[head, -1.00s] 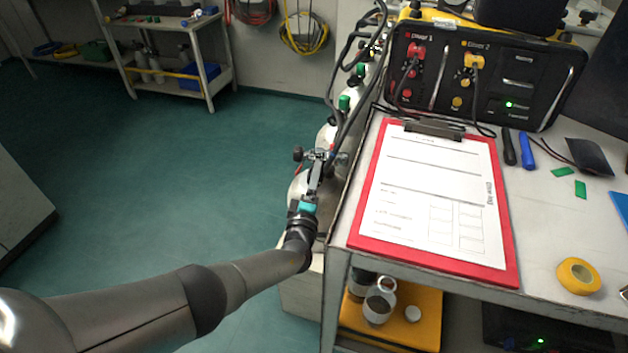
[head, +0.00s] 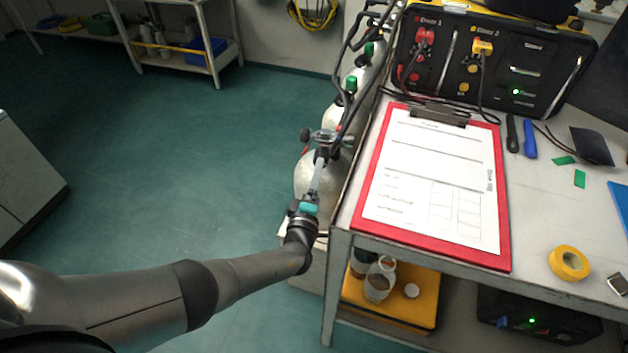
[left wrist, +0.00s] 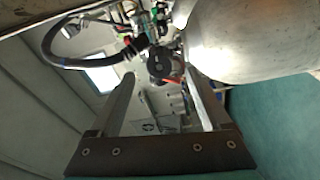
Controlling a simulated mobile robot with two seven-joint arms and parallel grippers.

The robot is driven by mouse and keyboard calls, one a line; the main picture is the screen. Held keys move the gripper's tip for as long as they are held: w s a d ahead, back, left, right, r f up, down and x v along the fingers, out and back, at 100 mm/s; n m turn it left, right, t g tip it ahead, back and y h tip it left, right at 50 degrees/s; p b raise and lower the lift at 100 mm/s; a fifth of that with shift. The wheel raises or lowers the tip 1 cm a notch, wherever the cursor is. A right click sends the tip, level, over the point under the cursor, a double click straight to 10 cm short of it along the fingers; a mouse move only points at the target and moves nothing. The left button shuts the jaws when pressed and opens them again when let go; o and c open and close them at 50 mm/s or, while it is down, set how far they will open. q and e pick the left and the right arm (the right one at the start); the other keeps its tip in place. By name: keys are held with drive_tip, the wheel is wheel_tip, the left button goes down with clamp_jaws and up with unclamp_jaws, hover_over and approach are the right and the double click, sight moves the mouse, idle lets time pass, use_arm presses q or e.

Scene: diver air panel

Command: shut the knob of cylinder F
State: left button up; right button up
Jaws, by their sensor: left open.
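A row of pale gas cylinders stands along the left side of the table. The nearest cylinder (head: 312,182) has a metal valve with a dark round knob (head: 305,135) on its left side; I cannot read a letter on it. My left gripper (head: 321,158) is just in front of this valve, its fingers pointing toward it. In the left wrist view a dark round knob (left wrist: 160,66) shows beyond the open fingers (left wrist: 158,82), roughly between their tips. Nothing is held, and I cannot tell whether a finger touches the valve. My right gripper is out of view.
Cylinders behind have green tops (head: 351,84), with dark hoses (head: 345,62) looping above them. The table edge is close to the right of my gripper. A red clipboard (head: 365,205) and a black panel box (head: 545,70) are on the table. The floor (head: 190,160) at left is clear.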

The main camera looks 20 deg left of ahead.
use_arm(q)
drive_tip(key=shift+s+d+p, duration=0.1)
drive_tip(key=shift+s+p, duration=0.25)
drive_tip(key=shift+s, duration=0.8)
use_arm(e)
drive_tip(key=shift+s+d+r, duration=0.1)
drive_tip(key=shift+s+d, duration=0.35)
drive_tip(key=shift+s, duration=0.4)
